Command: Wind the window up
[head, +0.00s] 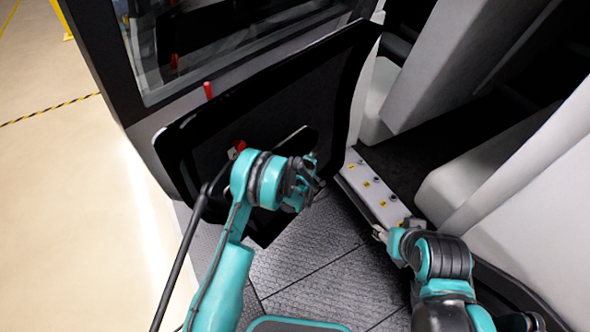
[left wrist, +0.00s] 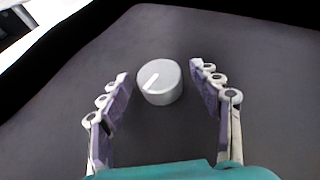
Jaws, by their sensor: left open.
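A round grey knob (left wrist: 160,82) with a white pointer line stands out from a dark panel in the left wrist view. The pointer slants to the lower left. My left gripper (left wrist: 160,74) is open, with one finger on each side of the knob and a gap to both. In the head view my left gripper (head: 308,182) is at the dark inner door panel (head: 270,100), and the knob is hidden. The window glass (head: 200,45) shows at the upper left. My right gripper (head: 380,232) is low by the seat; its fingers are too small to read.
A pale strip with yellow labels (head: 372,190) lies beside my right gripper. Grey seats (head: 440,70) fill the right side. A red handle (head: 208,90) stands on the door's top edge. The ribbed floor (head: 315,245) between the arms is clear.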

